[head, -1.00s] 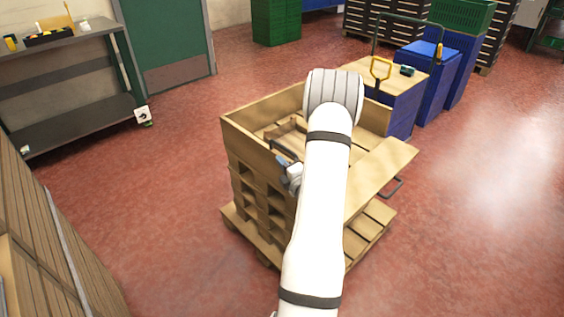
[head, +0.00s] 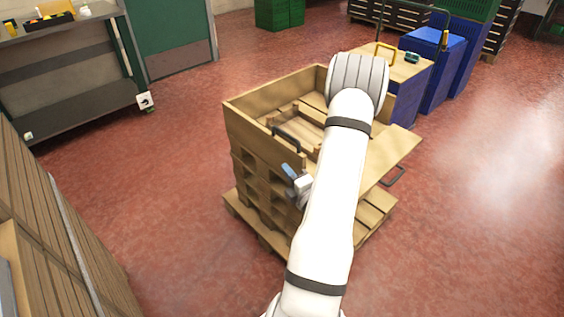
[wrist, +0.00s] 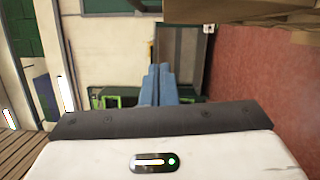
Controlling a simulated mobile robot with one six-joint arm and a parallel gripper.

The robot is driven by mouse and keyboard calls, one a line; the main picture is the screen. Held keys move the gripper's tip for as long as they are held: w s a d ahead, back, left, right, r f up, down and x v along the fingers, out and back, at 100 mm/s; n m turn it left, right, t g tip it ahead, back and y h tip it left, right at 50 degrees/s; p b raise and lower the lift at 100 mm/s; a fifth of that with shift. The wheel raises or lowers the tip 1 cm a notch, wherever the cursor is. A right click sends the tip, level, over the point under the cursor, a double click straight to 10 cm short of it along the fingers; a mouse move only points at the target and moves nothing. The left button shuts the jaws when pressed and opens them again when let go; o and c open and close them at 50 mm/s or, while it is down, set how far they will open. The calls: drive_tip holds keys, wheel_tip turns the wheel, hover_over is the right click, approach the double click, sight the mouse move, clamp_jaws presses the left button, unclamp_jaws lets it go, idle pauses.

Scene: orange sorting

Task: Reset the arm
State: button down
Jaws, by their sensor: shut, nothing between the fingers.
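My white arm reaches up and forward in the head view, with its elbow above the wooden crate (head: 240,128). My gripper (head: 287,168) hangs at the near left side of the crate, seen small beside the forearm and partly hidden by it. In the wrist view my gripper (wrist: 158,70) shows two blue fingers pressed together with nothing between them. The crate stands on a pallet (head: 236,207), and a wooden tray with a dark handle (head: 286,139) lies inside it. The arm hides the crate's right part.
A grey shelf (head: 75,106) stands at the left by a green door (head: 170,36). Blue bins (head: 436,68) and a wood-topped cart (head: 404,68) stand behind the crate. Wooden slatted boxes (head: 50,235) are at the near left. Red floor (head: 480,230) is clear at the right.

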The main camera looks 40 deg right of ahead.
drive_tip(key=shift+s+a, duration=0.15)
drive_tip(key=shift+s, duration=0.6)
drive_tip(key=shift+r, duration=0.1)
